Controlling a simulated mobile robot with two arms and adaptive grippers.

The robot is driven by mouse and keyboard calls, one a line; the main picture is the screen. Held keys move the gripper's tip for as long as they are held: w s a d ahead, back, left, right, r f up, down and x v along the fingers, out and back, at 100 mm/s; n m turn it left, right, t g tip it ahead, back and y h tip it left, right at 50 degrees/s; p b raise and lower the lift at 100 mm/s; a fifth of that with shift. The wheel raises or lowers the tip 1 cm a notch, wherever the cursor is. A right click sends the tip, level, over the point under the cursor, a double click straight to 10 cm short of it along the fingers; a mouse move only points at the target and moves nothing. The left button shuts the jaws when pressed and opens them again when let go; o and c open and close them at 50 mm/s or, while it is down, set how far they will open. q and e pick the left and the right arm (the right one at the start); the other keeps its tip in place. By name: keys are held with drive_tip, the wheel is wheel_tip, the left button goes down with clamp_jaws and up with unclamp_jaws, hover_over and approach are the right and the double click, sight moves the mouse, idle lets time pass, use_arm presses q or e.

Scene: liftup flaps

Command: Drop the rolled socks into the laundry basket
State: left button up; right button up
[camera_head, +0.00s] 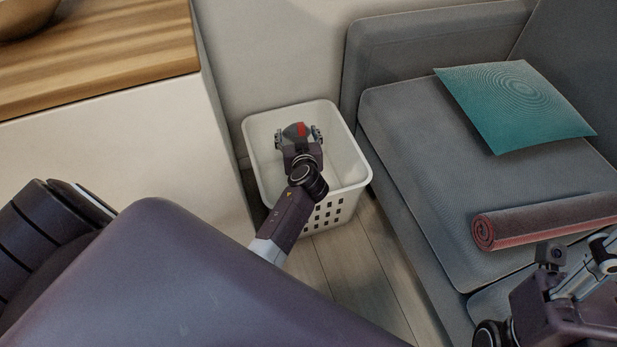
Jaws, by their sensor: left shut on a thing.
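The rolled socks (294,130) show as a small grey bundle with a red part. My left gripper (298,132) is shut on them and holds them over the open top of the laundry basket. The laundry basket (331,213) is white, with square holes in its side, and stands on the floor between the cabinet and the sofa. My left arm hides part of its near rim and inside. My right gripper (590,262) is partly in view at the lower right edge, in front of the sofa; its fingertips are not clear.
A cabinet with a wooden top (110,45) stands at the left. A grey sofa (415,140) at the right bears a teal cushion (515,105) and a rolled red-brown towel (550,218). Bare wooden floor (355,270) lies in front of the basket.

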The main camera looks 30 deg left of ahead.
use_arm(q)
drive_tip(key=o, duration=1.2)
wheel_tip(320, 180, up, 10)
idle(0.4)
